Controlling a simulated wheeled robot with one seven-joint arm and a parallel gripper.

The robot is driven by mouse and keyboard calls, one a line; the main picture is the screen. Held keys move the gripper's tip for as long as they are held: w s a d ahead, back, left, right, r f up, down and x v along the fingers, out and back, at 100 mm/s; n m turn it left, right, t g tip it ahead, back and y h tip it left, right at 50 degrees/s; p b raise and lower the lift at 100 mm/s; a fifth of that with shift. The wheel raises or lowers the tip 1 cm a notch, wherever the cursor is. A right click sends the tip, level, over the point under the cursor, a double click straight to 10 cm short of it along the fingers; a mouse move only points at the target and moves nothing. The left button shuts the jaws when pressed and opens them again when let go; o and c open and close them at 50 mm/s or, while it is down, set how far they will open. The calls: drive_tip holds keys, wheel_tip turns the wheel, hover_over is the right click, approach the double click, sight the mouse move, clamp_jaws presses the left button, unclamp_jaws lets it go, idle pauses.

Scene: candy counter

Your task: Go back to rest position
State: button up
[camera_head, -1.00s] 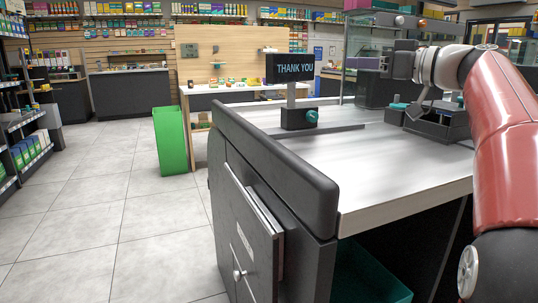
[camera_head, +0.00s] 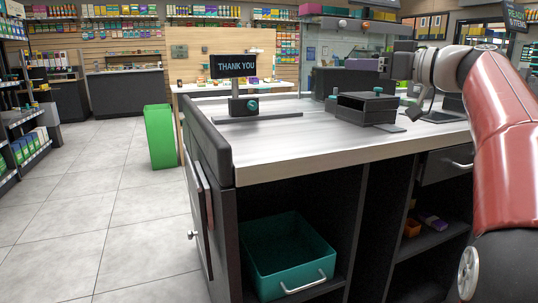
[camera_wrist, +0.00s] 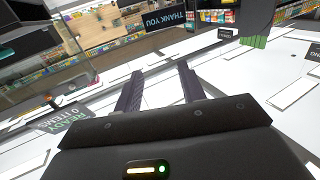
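My gripper (camera_wrist: 160,88) shows in the wrist view with its two dark fingers apart and nothing between them. The fingers are not clear in the head view.
A "THANK YOU" sign (camera_head: 233,66) and a dark box device (camera_head: 365,107) stand on the counter. A teal bin (camera_head: 288,255) sits on the open shelf below. The tiled floor (camera_head: 110,190) at left is clear.

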drive_tip(key=s+a+f+m+g+h, duration=0.35)
drive_tip(key=s+f, duration=0.55)
drive_tip(key=f, duration=0.4)
drive_tip(key=s+a+f+m+g+h, duration=0.2)
drive_tip(key=s+a+f+m+h, duration=0.25)
drive_tip(key=s+f, duration=0.7)
drive_tip(key=s+d+f+g+h, duration=0.1)
drive_tip(key=s+f+h, duration=0.1)
drive_tip(key=s+f, duration=0.3)
drive_tip(key=s+d+f+h, duration=0.2)
drive_tip(key=s+f, duration=0.3)
drive_tip(key=f, duration=0.6)
drive_tip(key=shift+d+m+g+h, duration=0.25)
drive_tip(key=shift+m+g+h, duration=0.1)
drive_tip(key=shift+m+h, duration=0.05)
